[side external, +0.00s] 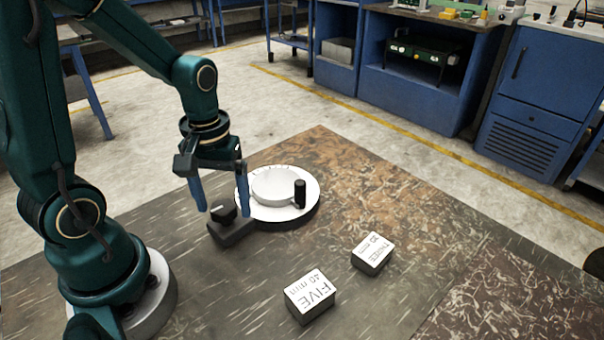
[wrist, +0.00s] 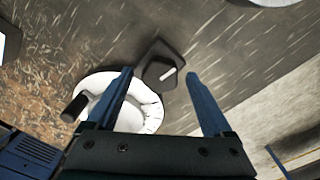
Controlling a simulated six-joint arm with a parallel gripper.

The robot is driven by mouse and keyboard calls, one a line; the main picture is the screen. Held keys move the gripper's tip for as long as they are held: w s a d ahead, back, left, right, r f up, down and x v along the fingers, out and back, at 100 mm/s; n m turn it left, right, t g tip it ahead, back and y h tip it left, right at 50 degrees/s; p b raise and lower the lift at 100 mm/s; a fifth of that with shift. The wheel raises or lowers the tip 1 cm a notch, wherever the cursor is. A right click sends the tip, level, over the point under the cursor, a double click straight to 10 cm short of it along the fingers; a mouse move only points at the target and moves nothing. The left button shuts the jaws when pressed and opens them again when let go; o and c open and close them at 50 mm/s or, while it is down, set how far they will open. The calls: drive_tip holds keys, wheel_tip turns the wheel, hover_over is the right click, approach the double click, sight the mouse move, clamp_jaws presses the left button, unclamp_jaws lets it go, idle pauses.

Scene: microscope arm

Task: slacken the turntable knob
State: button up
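The turntable is a white round disc (side external: 277,208) on a dark base, with a raised white ring and an upright black handle (side external: 300,194). Beside it, a dark block (side external: 231,231) carries a black knob (side external: 224,213). In the wrist view the knob (wrist: 160,72) has a white mark on it and lies between and beyond the two fingertips. My gripper (side external: 222,210) is open, its blue fingers pointing down on either side of the knob. It also shows in the wrist view (wrist: 160,74). I cannot tell whether a finger touches anything.
The brown and grey table top (side external: 400,210) is otherwise clear there. Blue workshop cabinets (side external: 420,85) stand well behind.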

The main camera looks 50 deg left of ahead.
sight(224, 206)
drive_tip(key=shift+r, duration=2.55)
drive_tip(key=shift+d+r, duration=0.15)
drive_tip(key=s+d+r+m+t, duration=0.3)
drive_tip(key=d+r+m+t, duration=0.2)
drive_tip(key=m, duration=0.3)
drive_tip(key=shift+s+d+r+t, duration=0.2)
drive_tip(key=shift+s+d+t, duration=0.1)
drive_tip(key=shift+d, duration=0.35)
